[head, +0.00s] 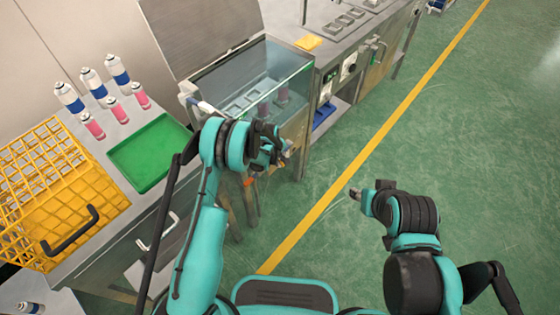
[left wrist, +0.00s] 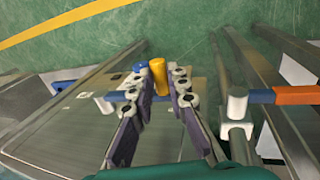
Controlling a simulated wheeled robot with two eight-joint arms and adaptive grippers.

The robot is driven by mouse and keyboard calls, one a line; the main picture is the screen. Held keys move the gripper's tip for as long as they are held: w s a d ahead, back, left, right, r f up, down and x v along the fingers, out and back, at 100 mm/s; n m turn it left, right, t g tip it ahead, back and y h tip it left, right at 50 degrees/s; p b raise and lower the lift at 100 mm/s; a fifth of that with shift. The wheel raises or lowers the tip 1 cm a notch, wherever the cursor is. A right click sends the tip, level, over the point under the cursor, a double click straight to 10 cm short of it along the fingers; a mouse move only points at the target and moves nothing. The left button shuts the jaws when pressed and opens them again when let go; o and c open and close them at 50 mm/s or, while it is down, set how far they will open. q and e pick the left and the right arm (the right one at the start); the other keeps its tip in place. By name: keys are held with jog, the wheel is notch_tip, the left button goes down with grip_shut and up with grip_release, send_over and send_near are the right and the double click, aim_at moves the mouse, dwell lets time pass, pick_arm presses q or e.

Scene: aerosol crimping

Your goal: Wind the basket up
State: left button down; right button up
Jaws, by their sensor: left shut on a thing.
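My left gripper (head: 272,150) is at the front of the glass-sided tank (head: 292,70). In the left wrist view, its purple fingers (left wrist: 158,84) are shut on a yellow crank knob (left wrist: 158,72), which stands upright between the fingertips. A blue bar shows beside the fingers, and a white hub (left wrist: 237,103) stands to their right. Pinkish cans (head: 283,94) show dimly inside the tank; I cannot make out the basket clearly through the glass. My right gripper (head: 356,193) is over the open floor, away from the tank; its jaws are too small to read.
On the left bench are several spray cans (head: 69,97), a green tray (head: 150,152) and a yellow wire crate (head: 60,185) with a black handle. A steel bench line (head: 350,50) continues behind the tank. The green floor (head: 430,130) on the right is clear.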

pick_arm(q)
jog(key=shift+w+d+r+g+y+p, duration=0.1)
jog(key=shift+w+r+g+y+p, duration=0.15)
jog(key=shift+r, duration=0.25)
jog(key=shift+w+d+r+g+y+p, duration=0.1)
jog(key=shift+r+g+y, duration=0.05)
jog(key=shift+r+g, duration=0.25)
jog(key=r, duration=0.1)
jog(key=w+d+r, duration=0.1)
jog(key=r, duration=0.1)
jog(key=w+d+r, duration=0.1)
jog(key=shift+r, duration=0.3)
jog(key=c, duration=1.6)
grip_release()
jog(key=shift+o, duration=0.6)
jog(key=shift+w+d+f, duration=0.2)
jog(key=shift+w+f, duration=0.1)
jog(key=shift+f, duration=0.05)
jog(key=shift+s+a+r, duration=0.1)
jog(key=shift+a+r, duration=0.05)
